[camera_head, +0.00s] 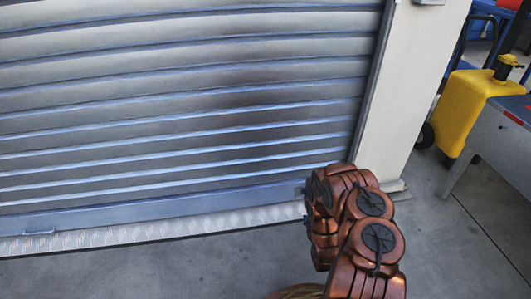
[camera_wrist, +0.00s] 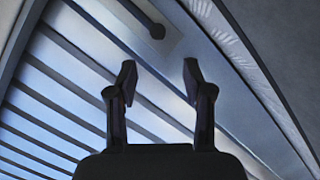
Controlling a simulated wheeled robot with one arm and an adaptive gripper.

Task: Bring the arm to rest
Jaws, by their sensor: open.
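My gripper (camera_wrist: 158,80) shows in the wrist view with its two dark fingers spread apart. Nothing is between the fingertips. Behind them is the slatted metal shutter (camera_wrist: 60,90), tilted in this view. In the head view my copper-coloured arm is folded at the lower right, in front of the shutter's lower right corner. The gripper itself is hidden or too small to make out in the head view.
The closed roller shutter (camera_head: 180,110) fills the left and middle, with a metal sill (camera_head: 150,231) along the floor. A pale post (camera_head: 405,90) stands right of it. A yellow container (camera_head: 470,108) and a grey table (camera_head: 505,140) stand at the far right. Concrete floor (camera_head: 130,275) is clear in front.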

